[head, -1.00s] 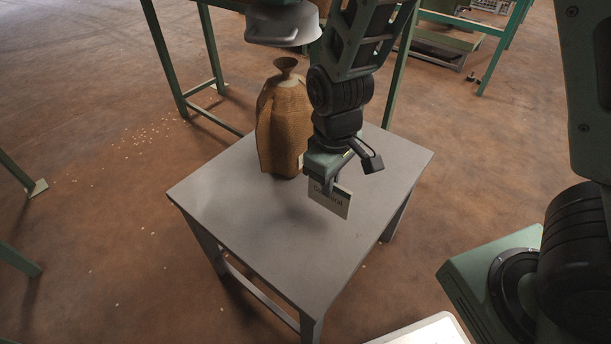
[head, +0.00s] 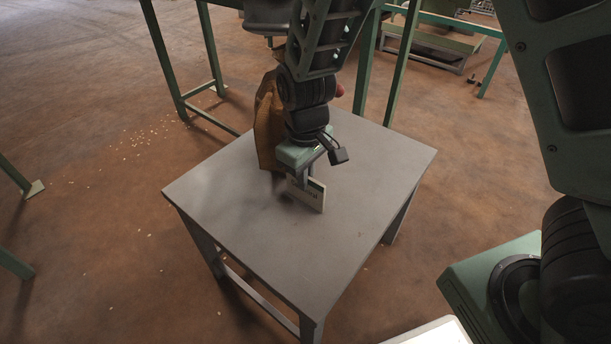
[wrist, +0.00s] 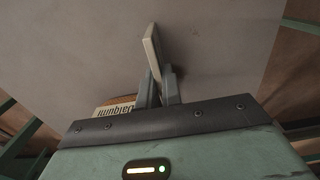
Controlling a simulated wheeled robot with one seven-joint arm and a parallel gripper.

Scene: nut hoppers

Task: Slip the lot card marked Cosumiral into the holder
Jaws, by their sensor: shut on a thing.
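The card hangs upright above the grey table, in front of the sack. In the wrist view the card (wrist: 152,46) shows nearly edge-on between the fingers of my gripper (wrist: 160,82). A brown sack (head: 266,125) stands on the table behind my arm, mostly hidden. In the wrist view a white printed label (wrist: 114,110) shows upside down at lower left, partly hidden by my gripper. I cannot make out a holder clearly.
The grey table (head: 225,220) is bare at its front and right. A grey hopper (head: 262,17) hangs over the sack, close to my arm. Green frame legs (head: 160,60) stand behind. A small red thing (head: 339,90) shows behind my arm. Crumbs lie on the floor.

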